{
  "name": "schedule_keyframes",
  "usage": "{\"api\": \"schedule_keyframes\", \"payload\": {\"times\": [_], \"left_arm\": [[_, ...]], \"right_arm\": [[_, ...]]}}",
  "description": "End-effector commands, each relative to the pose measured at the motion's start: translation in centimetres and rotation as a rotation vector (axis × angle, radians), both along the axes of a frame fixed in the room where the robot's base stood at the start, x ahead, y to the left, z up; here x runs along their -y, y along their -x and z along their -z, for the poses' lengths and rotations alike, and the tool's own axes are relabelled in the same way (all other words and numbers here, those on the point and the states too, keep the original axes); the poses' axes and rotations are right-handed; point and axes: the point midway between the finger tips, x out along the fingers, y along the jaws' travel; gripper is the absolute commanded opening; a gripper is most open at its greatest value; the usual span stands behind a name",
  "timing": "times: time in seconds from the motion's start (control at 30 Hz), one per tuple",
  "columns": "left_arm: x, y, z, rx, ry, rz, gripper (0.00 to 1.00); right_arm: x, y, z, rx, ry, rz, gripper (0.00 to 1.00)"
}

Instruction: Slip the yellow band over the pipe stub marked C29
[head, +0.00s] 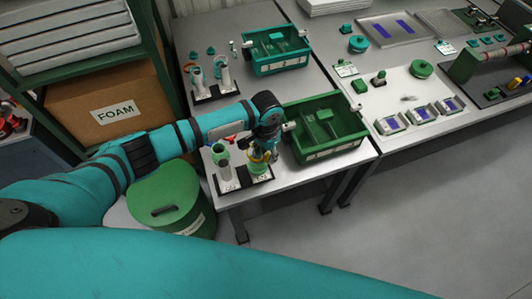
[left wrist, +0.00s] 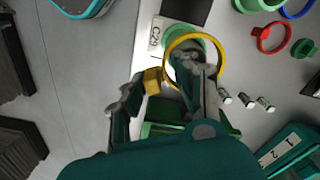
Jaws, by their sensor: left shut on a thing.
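The yellow band (left wrist: 224,62) is a thin ring with a block-like tab (left wrist: 152,80). My left gripper (left wrist: 165,88) is shut on the band's side, one finger seeming to be inside the ring. In the left wrist view a pale green pipe stub (left wrist: 171,40) shows below the ring beside the label C29 (left wrist: 155,33), set off toward the ring's upper left. I cannot tell whether the band is around the stub or only above it. In the head view my left gripper (head: 267,148) is over the right-hand stub (head: 259,169) of the near black base. My right gripper is not in view.
A second stub with a green top (head: 220,157) stands close left on the same base. A green bin (head: 330,127) is close on the right. In the left wrist view a red ring (left wrist: 270,38), a blue ring (left wrist: 297,9) and small cylinders (left wrist: 244,100) lie nearby.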

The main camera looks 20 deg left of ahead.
Motion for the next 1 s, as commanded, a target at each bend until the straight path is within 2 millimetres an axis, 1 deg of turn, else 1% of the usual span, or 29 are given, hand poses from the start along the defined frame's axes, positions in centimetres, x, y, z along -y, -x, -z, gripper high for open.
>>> {"api": "schedule_keyframes", "payload": {"times": [0.13, 0.37, 0.73, 1.0], "left_arm": [[0.03, 0.03, 0.32, 0.000, 0.001, 0.000, 0.14], [0.02, 0.03, 0.27, 0.000, 0.001, 0.000, 0.14], [0.02, 0.08, 0.25, -0.002, -0.001, 0.001, 0.14], [-0.02, 0.06, 0.34, -0.002, -0.001, 0.001, 0.14]], "right_arm": [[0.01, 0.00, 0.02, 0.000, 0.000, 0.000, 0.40], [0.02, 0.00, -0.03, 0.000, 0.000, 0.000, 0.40], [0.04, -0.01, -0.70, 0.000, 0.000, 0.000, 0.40], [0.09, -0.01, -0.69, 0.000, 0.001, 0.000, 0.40]]}}
